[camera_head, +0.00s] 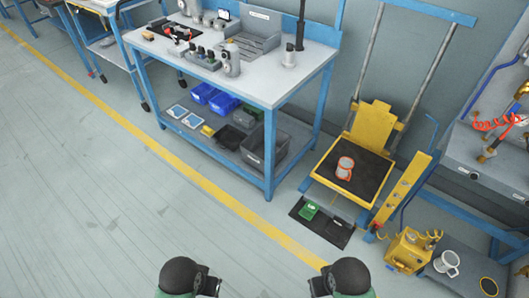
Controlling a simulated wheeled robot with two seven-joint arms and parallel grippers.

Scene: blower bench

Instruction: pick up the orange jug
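A small grey-white jug with orange-red edging (345,166) stands on the black top of a yellow platform (318,173) right of the workbench. I take it for the orange jug; it is too small to make out its handle clearly. My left gripper (210,286) and my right gripper (320,286) are at the bottom edge, low and well short of the jug. Both are partly cut off by the frame, so I cannot tell whether their fingers are open or shut. Neither touches the jug.
A blue-framed workbench (290,82) with tools and bins stands at the back centre. A black tray with a green item (310,209) lies on the floor before the platform. The left floor is clear.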

